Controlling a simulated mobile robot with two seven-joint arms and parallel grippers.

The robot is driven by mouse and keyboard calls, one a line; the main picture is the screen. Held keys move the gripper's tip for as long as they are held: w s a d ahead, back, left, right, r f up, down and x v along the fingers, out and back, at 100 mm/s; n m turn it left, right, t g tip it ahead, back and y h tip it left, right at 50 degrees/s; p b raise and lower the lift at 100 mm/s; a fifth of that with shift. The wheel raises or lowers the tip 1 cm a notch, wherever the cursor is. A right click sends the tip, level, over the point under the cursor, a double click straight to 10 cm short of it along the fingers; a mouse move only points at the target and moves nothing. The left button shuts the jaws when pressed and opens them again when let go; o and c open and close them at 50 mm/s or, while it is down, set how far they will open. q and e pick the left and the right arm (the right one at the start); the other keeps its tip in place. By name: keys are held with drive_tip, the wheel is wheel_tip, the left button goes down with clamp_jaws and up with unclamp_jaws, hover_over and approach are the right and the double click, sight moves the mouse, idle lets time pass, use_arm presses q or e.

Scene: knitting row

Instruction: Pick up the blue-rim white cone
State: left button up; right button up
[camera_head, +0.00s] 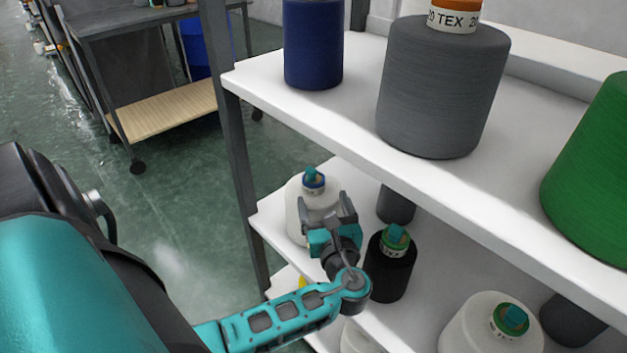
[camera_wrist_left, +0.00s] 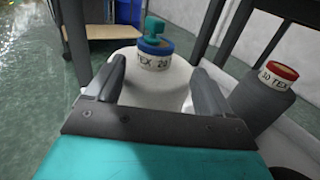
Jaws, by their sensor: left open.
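The blue-rim white cone (camera_head: 297,207) stands upright near the left end of the middle shelf in the head view. Its blue-rimmed label and teal tip show at its top. In the left wrist view the white cone (camera_wrist_left: 158,82) is between and just beyond the fingers. My left gripper (camera_head: 328,206) is open, with its fingers at the cone's upper part; I cannot tell whether they touch it. In the left wrist view the two fingers of the gripper (camera_wrist_left: 158,88) are spread apart. My right gripper is not in view.
A black cone (camera_head: 390,268) with a green rim stands close right of my gripper. A grey cone (camera_wrist_left: 262,100) with a red rim is behind. The upper shelf (camera_head: 345,95) overhangs nearby. A white green-rim cone (camera_head: 485,325) stands further right. A dark post (camera_head: 236,150) is left.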

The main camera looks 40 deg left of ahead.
sight(316, 190)
use_arm(q)
drive_tip(key=b+x, duration=0.1)
drive_tip(key=x, duration=0.4)
drive_tip(key=shift+s+a+b, duration=0.2)
drive_tip(key=shift+a+b, duration=0.2)
clamp_jaws()
idle(0.4)
drive_tip(key=shift+r, duration=0.15)
